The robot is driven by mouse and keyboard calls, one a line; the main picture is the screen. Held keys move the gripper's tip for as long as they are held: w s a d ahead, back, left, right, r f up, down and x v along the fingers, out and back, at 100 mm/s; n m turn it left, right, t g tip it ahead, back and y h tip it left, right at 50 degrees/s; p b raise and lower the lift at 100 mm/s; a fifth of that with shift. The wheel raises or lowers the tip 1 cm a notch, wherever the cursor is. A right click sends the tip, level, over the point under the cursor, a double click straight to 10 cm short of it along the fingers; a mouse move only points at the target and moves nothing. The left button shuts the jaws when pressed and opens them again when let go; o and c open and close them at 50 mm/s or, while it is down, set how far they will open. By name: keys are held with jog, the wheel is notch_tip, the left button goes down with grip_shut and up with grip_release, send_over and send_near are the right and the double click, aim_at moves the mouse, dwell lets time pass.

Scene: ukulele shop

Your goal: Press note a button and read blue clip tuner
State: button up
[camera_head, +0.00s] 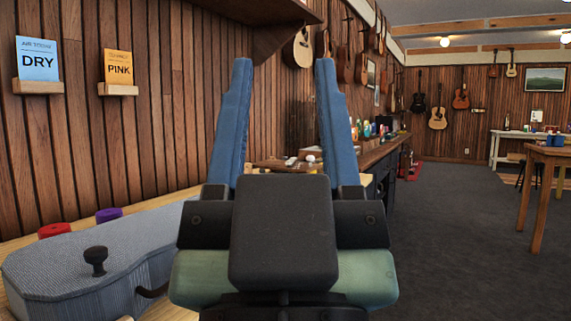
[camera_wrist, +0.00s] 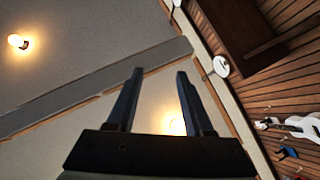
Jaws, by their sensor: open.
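My gripper (camera_head: 283,120) is open and empty in the middle of the head view, its two blue fingers pointing up. In the wrist view my gripper (camera_wrist: 160,85) points towards the ceiling, with nothing between the fingers. No note A button and no blue clip tuner can be made out in either view. At the lower left of the head view, a grey patterned case (camera_head: 90,262) with a black knob (camera_head: 96,258) lies on a wooden surface, left of my gripper. A red round object (camera_head: 54,230) and a purple one (camera_head: 109,215) show behind it.
A long counter (camera_head: 380,152) with small items runs behind my gripper. A wooden table (camera_head: 545,155) stands at right. The grey floor (camera_head: 470,240) between is clear.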

grip_shut()
dwell(1.5)
